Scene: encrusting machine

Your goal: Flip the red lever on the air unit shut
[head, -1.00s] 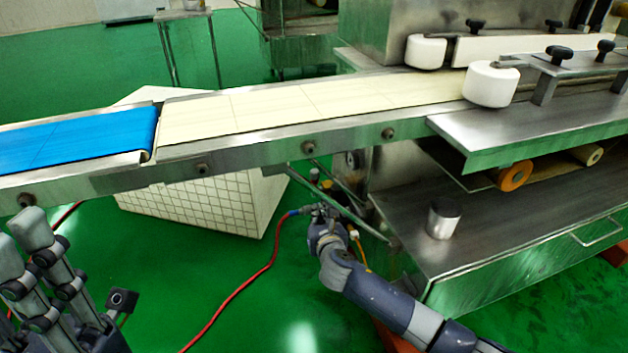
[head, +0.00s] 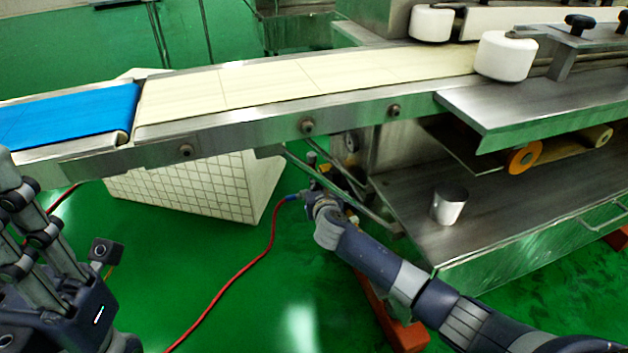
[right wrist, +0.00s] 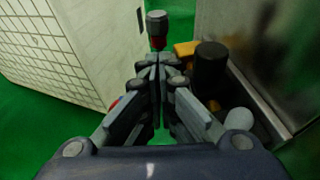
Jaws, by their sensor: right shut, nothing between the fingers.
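The air unit (head: 311,158) is under the conveyor, mostly hidden behind my right gripper and the frame struts. Its red lever cannot be made out in the head view. In the right wrist view, a small red piece with a grey knob-like end (right wrist: 157,25) stands just beyond the fingertips; I cannot tell whether it is the lever or whether the tips touch it. My right gripper (right wrist: 157,64) is shut and empty, and reaches to the unit in the head view (head: 313,192). My left gripper (head: 10,185) is at the left edge, partly cut off, far from the unit.
A red hose (head: 272,252) with a blue fitting (head: 291,198) runs from the unit across the green floor. A white tiled block (head: 195,190) stands left of it. The conveyor (head: 230,128) passes above. A steel shelf (head: 520,220) holding a metal cup (head: 449,206) is right.

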